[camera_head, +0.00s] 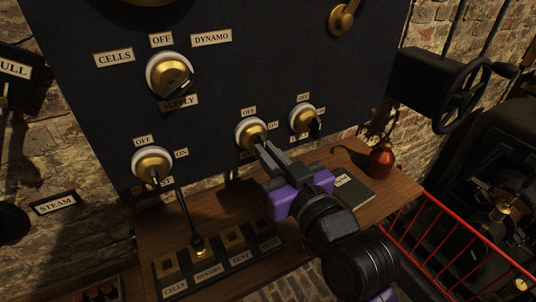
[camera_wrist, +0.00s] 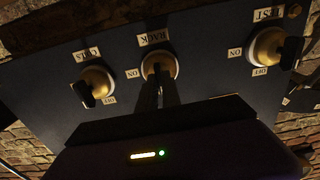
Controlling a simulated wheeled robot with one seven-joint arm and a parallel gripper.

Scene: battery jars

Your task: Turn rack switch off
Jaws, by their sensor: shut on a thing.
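The rack switch is a brass knob on a white round base (camera_head: 249,131), the middle of three small switches low on the dark panel. It has an OFF label (camera_head: 249,111) above and an ON label (camera_head: 273,125) to its right. In the wrist view, which is upside down, a RACK label (camera_wrist: 153,38) marks the switch (camera_wrist: 158,64). My gripper (camera_head: 262,145) reaches it from the lower right, its fingers shut on the switch's handle. The fingers hide the handle, so I cannot tell which way it points. The wrist view also shows the fingertips (camera_wrist: 159,80) at the knob.
The larger supply switch (camera_head: 170,74) is above.

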